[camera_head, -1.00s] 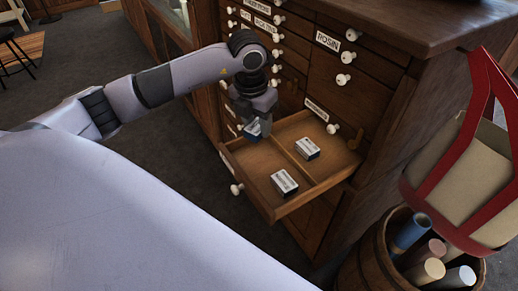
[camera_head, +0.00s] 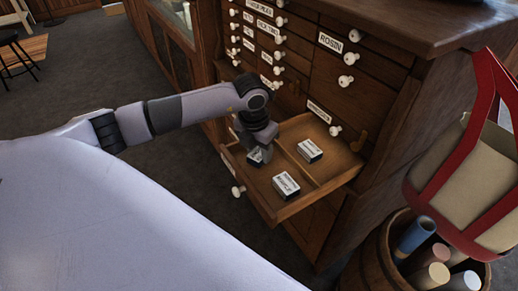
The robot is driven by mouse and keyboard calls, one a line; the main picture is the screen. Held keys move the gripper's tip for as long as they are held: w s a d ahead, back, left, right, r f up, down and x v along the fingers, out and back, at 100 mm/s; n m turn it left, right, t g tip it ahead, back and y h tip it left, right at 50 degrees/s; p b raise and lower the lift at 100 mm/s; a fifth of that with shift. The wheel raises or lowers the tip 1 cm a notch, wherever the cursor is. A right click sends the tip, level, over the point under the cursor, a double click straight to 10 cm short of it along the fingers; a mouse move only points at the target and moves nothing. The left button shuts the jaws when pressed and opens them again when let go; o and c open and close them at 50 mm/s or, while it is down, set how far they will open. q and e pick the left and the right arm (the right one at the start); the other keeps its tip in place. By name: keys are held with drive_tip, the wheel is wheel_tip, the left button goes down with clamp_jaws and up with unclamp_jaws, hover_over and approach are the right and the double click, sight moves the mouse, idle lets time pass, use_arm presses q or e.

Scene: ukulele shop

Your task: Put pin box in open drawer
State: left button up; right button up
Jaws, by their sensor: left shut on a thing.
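The open drawer (camera_head: 322,193) juts out from the wooden cabinet, with a divider inside. My left gripper (camera_head: 259,151) is over the left compartment, pointing down, shut on a small box, the pin box (camera_head: 255,157). The box is partly hidden by the gripper. It is low in the compartment; I cannot tell whether it touches the drawer floor. Two similar small boxes lie in the drawer: one at the front (camera_head: 286,185), one in the right compartment (camera_head: 310,150). My right gripper is not in view.
The cabinet (camera_head: 385,110) has several closed labelled drawers with white knobs. A barrel (camera_head: 372,262) with rolled tubes (camera_head: 416,235) stands at the lower right, beside a red-framed beige object (camera_head: 470,185). A stool (camera_head: 12,45) stands far left. The floor left of the drawer is clear.

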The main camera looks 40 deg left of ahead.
sight(255, 157)
use_arm(q)
drive_tip(key=o, duration=1.1)
drive_tip(key=shift+r, duration=0.3)
wheel_tip(255, 157, up, 12)
drive_tip(key=s+p, duration=0.1)
drive_tip(key=shift+s+f, duration=0.25)
drive_tip(key=shift+s, duration=0.15)
